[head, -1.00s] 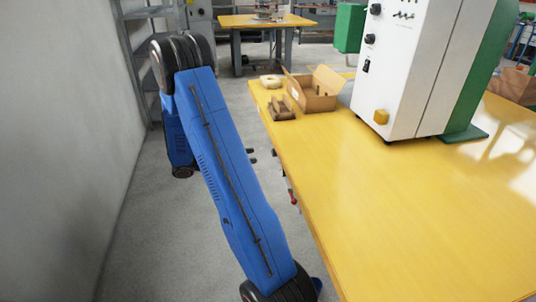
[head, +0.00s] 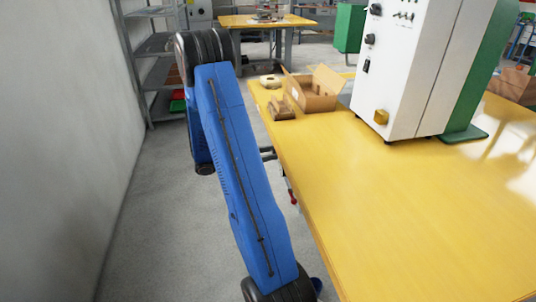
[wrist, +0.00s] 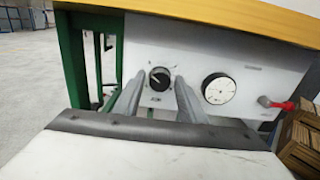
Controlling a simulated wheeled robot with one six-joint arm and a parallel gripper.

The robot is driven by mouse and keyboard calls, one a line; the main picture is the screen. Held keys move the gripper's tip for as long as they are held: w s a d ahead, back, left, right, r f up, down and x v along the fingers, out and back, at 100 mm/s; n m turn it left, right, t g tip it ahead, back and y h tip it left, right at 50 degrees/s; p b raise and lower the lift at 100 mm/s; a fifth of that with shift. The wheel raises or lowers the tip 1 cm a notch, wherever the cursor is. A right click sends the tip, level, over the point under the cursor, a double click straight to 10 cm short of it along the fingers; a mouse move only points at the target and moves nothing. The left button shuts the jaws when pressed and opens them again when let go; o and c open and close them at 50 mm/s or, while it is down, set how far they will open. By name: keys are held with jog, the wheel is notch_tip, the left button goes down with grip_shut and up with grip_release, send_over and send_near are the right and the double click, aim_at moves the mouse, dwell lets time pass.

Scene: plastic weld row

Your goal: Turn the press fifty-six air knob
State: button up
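In the wrist view a round black air knob (wrist: 159,79) with a pale pointer mark sits on a light panel under the yellow tabletop. My gripper (wrist: 160,86) is open, with one grey finger at each side of the knob as seen from the wrist. Nothing is between the fingers except the view of the knob; I cannot tell whether they touch it. In the head view my gripper (head: 268,153) shows only as dark finger ends at the table's left edge, and the knob is hidden there.
A round gauge (wrist: 218,88) and a red-handled valve (wrist: 278,104) are right of the knob. A green frame (wrist: 75,65) stands left. The yellow table (head: 400,230) holds a white machine (head: 405,75) and an open carton (head: 315,95). The left floor is clear.

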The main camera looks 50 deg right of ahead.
jog(key=c, duration=0.7)
jog(key=shift+m, duration=0.3)
jog(key=shift+a+f+m, duration=0.1)
jog(key=shift+m, duration=7)
jog(key=o, duration=1.1)
